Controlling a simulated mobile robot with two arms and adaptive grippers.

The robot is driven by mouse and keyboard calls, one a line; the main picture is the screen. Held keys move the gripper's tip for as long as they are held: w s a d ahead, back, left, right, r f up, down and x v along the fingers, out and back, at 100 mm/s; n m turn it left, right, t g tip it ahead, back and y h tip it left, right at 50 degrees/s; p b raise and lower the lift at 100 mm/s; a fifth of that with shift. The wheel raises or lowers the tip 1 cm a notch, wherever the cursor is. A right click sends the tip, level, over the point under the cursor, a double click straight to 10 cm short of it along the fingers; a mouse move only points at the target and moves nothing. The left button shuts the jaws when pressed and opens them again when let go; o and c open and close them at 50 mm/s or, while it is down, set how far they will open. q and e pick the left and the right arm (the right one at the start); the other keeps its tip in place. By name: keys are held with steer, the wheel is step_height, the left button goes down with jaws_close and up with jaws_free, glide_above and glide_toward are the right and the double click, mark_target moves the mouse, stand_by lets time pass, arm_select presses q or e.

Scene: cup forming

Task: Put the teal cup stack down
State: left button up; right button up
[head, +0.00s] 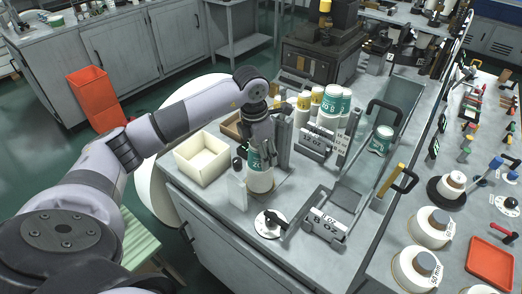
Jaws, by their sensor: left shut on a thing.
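My left gripper (258,152) reaches in from the left over the grey bench and points down. It is shut on a teal cup stack (260,181). The stack is upright, with a white lower part showing below the fingers and a little teal between them. I cannot tell whether its bottom touches the bench top. The gripper hides much of its upper part. My right gripper is not in view.
A cream open box (202,157) stands left of the held stack. A round dial (269,223) is in front, with an "8 OZ" block (326,228) to its right. More teal-and-white stacks (330,106) stand behind, beside a "12 OZ" block (314,141). Another teal cup (381,139) stands farther right.

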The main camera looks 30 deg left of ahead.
arm_select(q)
steer(key=shift+f, duration=0.15)
steer(key=o, duration=1.5)
